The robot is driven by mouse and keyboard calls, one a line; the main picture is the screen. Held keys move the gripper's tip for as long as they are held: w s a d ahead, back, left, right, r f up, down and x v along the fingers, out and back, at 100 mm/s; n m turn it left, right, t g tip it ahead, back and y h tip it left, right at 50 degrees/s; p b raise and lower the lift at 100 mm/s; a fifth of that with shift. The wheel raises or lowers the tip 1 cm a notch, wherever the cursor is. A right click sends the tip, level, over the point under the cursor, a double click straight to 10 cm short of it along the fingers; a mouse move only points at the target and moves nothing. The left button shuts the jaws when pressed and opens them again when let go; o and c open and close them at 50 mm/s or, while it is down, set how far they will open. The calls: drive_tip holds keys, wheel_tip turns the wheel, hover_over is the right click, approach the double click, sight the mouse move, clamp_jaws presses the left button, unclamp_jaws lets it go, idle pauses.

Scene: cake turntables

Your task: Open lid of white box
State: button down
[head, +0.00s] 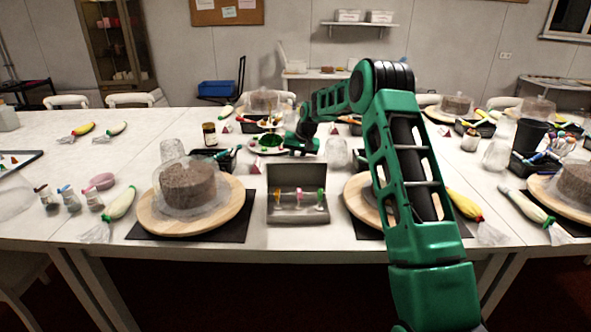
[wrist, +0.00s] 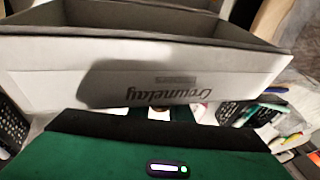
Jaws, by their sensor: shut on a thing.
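The white box (head: 297,217), grey in this light, stands between two cake turntables near the table's front edge in the head view. Its lid (head: 297,177) stands raised at the back, so the inside shows several small coloured pieces (head: 300,197). My gripper (head: 302,150) is just behind and above the lid's top edge. In the wrist view, a pale panel with upside-down dark lettering (wrist: 155,96) spans the view just beyond my gripper (wrist: 160,114). The gripper is shut on the lid; its fingertips and the exact contact are mostly hidden.
Cakes under clear domes stand on wooden turntables, one on the left (head: 150,218) and one on the right, partly behind my arm. A dark tray (head: 213,157), an upturned glass (head: 337,152) and a plate (head: 268,145) sit behind the box. Piping bags lie along the table.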

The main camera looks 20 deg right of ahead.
drive_tip(key=shift+s+a+f, duration=0.1)
drive_tip(key=shift+a+f, duration=0.1)
drive_tip(key=shift+f, duration=0.05)
drive_tip(key=c, duration=1.6)
unclamp_jaws()
drive_tip(key=shift+d+r, duration=0.1)
drive_tip(key=shift+r, duration=0.05)
drive_tip(key=shift+r, duration=0.15)
drive_tip(key=v, duration=1)
drive_tip(key=shift+d+r, duration=0.1)
drive_tip(key=shift+r, duration=0.1)
